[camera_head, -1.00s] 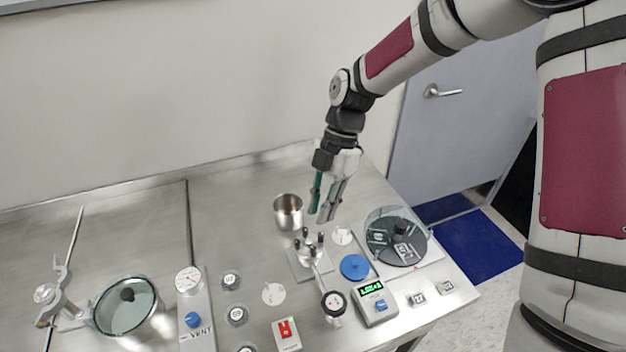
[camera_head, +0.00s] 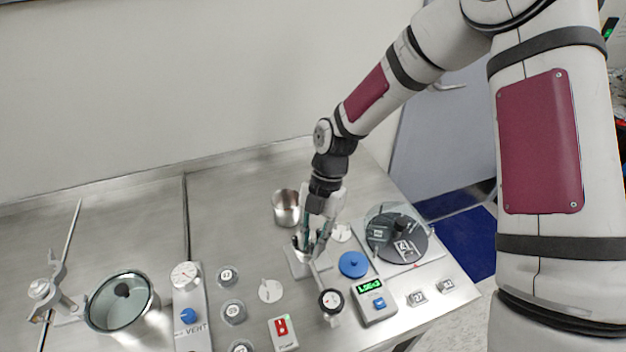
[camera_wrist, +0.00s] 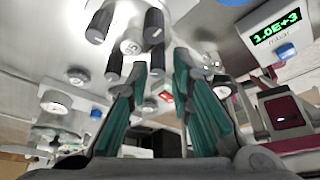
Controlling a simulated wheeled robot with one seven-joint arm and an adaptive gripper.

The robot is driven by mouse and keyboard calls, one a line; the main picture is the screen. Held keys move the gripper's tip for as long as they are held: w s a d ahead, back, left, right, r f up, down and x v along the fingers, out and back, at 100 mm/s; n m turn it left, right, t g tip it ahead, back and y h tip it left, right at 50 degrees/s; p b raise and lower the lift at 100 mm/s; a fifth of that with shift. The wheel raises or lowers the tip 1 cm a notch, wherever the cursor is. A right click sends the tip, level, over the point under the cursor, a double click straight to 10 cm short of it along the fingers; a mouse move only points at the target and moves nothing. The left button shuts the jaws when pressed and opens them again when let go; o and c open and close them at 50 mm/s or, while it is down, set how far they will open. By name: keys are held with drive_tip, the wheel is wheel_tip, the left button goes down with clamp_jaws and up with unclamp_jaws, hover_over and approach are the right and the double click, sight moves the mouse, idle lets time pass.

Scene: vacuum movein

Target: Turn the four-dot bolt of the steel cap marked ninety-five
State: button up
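The steel cap (camera_wrist: 131,45) with a marking like 95 shows in the wrist view, ringed by several dark knobbed bolts, among them one at the upper left (camera_wrist: 99,26) and one at the upper right (camera_wrist: 153,26). I cannot make out dots on any bolt. In the head view the cap's steel fitting (camera_head: 299,262) is mostly hidden behind my fingers. My gripper (camera_head: 312,248) points down at the bolts. In the wrist view my gripper (camera_wrist: 162,65) has its teal-padded fingers apart, with a dark bolt near the gap; contact cannot be told.
A steel cup (camera_head: 286,208) stands behind the cap. A blue knob disc (camera_head: 353,264), a gauge box with green display (camera_head: 373,300) and a glass-covered dark disc (camera_head: 397,240) are to the right. A black handwheel (camera_head: 331,301) is in front. Several small marked caps stand left.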

drive_tip(key=n, duration=0.1)
drive_tip(key=n+h+b, duration=0.1)
drive_tip(key=n, duration=0.2)
drive_tip(key=shift+w+a+f+h, duration=0.1)
drive_tip(key=shift+w+a+h, duration=0.05)
drive_tip(key=shift+w+h, duration=0.15)
drive_tip(key=shift+w+r+n, duration=0.1)
drive_tip(key=shift+r+n, duration=0.1)
drive_tip(key=shift+n, duration=0.3)
drive_tip(key=a+b+v, duration=0.1)
drive_tip(key=b+v, duration=0.1)
drive_tip(key=v, duration=1.1)
drive_tip(key=shift+w+d+r+g, duration=0.2)
drive_tip(key=shift+d+g, duration=0.1)
drive_tip(key=shift+d, duration=0.15)
